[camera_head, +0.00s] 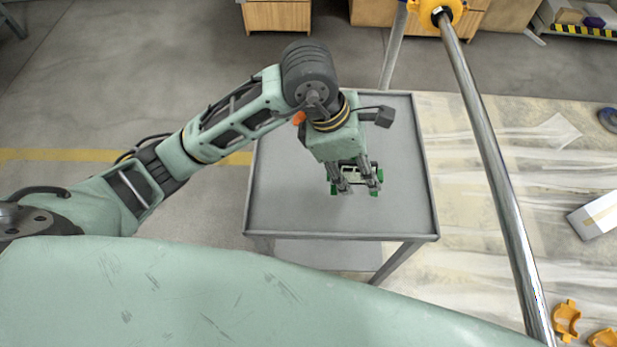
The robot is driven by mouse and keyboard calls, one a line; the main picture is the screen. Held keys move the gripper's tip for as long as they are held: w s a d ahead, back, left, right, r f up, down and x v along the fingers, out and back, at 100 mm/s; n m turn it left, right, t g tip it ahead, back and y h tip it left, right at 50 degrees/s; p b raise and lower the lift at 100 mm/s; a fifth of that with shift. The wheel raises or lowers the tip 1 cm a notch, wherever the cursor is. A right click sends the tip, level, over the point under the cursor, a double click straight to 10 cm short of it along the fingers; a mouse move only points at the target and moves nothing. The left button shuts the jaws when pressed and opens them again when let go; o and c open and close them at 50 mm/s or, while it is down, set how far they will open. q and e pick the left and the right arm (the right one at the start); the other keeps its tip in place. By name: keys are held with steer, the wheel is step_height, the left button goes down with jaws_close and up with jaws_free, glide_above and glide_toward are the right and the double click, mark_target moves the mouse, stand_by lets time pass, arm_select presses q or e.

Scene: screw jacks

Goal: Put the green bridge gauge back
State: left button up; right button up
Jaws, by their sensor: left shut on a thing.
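The green bridge gauge (375,191) shows as small green ends on either side of my left gripper's fingers, over the grey table (285,205). My left gripper (355,188) points down and is shut on the gauge. The fingers and gripper body hide most of the gauge's middle. I cannot tell whether the gauge touches the table top or is held just above it. My right gripper is not in view.
The table top around the gauge is bare, with a raised rim. A shiny metal pole (490,150) with a yellow collar (437,10) rises to the right of the table. Yellow parts (566,320) and a white box (597,214) lie on the floor at right.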

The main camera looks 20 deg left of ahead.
arm_select(q)
steer(key=w+a+f, duration=0.1)
steer(key=a+f, duration=0.2)
steer(key=w+a+f+p, duration=0.1)
steer(key=a+f, duration=0.3)
steer(key=w+a+f+p, duration=0.1)
steer(key=a+f, duration=0.2)
steer(key=shift+w+a+f, duration=0.15)
steer(key=shift+a+f, duration=0.1)
steer(key=shift+a, duration=0.15)
steer(key=shift+f, duration=0.25)
steer(key=o, duration=1.6)
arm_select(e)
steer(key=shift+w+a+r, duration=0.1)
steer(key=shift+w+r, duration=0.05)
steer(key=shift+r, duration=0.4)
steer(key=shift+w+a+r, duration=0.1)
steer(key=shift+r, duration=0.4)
arm_select(q)
steer(key=shift+r, duration=0.15)
steer(key=v, duration=1.2)
steer(key=shift+b, duration=0.35)
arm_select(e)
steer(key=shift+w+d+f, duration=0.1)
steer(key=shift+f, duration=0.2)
